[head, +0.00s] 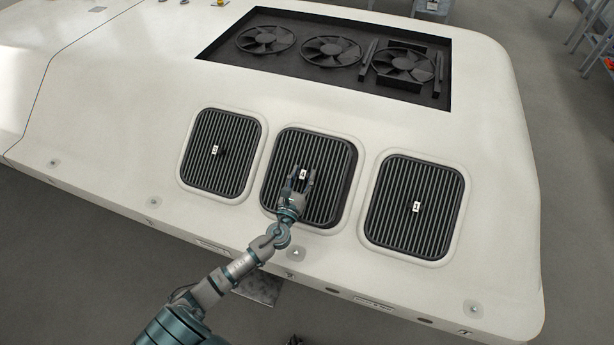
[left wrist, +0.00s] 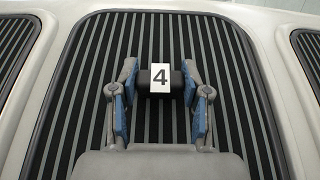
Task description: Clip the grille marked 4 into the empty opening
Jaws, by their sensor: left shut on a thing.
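The grille marked 4 (head: 333,190) is a dark ribbed panel with rounded corners, in the middle of a row of three. It lies over the middle opening and hides it. Its dark edge looks thicker on the right than on the neighbouring grilles; I cannot tell if it sits flush. In the left wrist view, the grille (left wrist: 75,100) fills most of the picture, with the label 4 on its central knob. My left gripper (head: 302,181) is shut on this knob; its blue-padded fingers (left wrist: 158,95) stand on either side. My right gripper is not in view.
Two more grilles sit in pale rims, one on the left (head: 240,165) and one on the right (head: 395,205). Behind them, a dark recess (head: 300,72) holds three fans. The cream housing (head: 100,110) around them is mostly clear.

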